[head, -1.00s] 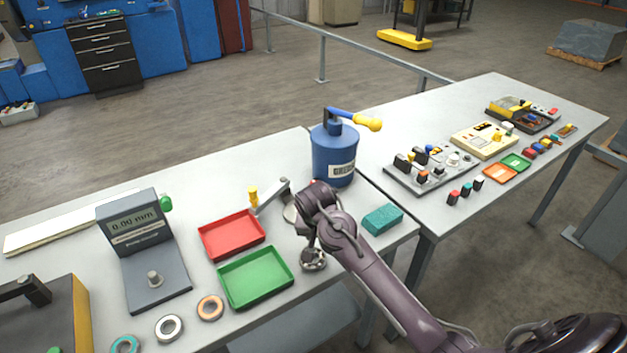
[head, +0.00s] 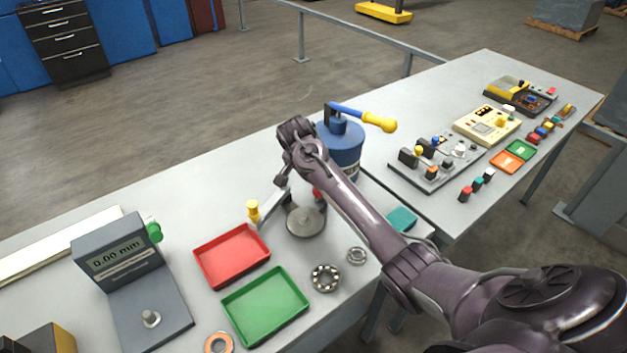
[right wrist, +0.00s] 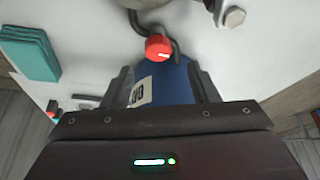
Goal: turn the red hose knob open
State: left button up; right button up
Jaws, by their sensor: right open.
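The red knob (right wrist: 158,47) shows in the right wrist view on a dark curved hose or pipe, with a white mark on its face. It lies just beyond my right gripper (right wrist: 162,80), whose two dark fingers are apart with nothing held between them. A blue canister with a white label shows behind and between the fingers. In the head view a small red part (head: 318,193), likely the knob, peeks out beside my right arm. My right arm's wrist is left of the blue canister (head: 345,150); its fingers are hard to make out there. My left gripper is out of view.
A grey round disc (head: 306,222), bearings (head: 325,278), a red tray (head: 232,256) and a green tray (head: 265,306) lie in front of the arm. A teal block (right wrist: 28,52) is near the table edge. The canister's yellow-ended handle (head: 380,122) sticks out right.

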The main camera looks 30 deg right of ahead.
jog(key=x, duration=0.2)
jog(key=p+x, duration=0.1)
jog(key=x, duration=0.1)
jog(key=shift+s+d+f, duration=0.15)
jog(key=shift+d+f, duration=0.05)
jog(key=shift+f, duration=0.5)
jog(key=shift+d+f, duration=0.1)
jog(key=c, duration=1)
jog(key=shift+n+t+y+p, duration=0.3)
jog(key=shift+n+t+p, duration=0.1)
jog(key=shift+n+p, duration=0.95)
jog(key=n+t+y+p, duration=0.1)
jog(key=n+p, duration=0.2)
jog(key=shift+d+n, duration=0.15)
jog(key=shift+n, duration=0.2)
jog(key=n+y+p, duration=0.1)
jog(key=n, duration=0.2)
jog(key=shift+d+t+p, duration=0.1)
jog(key=shift+t+p, duration=0.2)
jog(key=shift+p, duration=0.1)
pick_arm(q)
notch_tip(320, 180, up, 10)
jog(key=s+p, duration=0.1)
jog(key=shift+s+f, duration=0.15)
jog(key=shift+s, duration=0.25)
pick_arm(e)
jog(key=shift+d+n+y, duration=0.1)
jog(key=shift+n+y, duration=0.8)
jog(key=shift+n, duration=1.1)
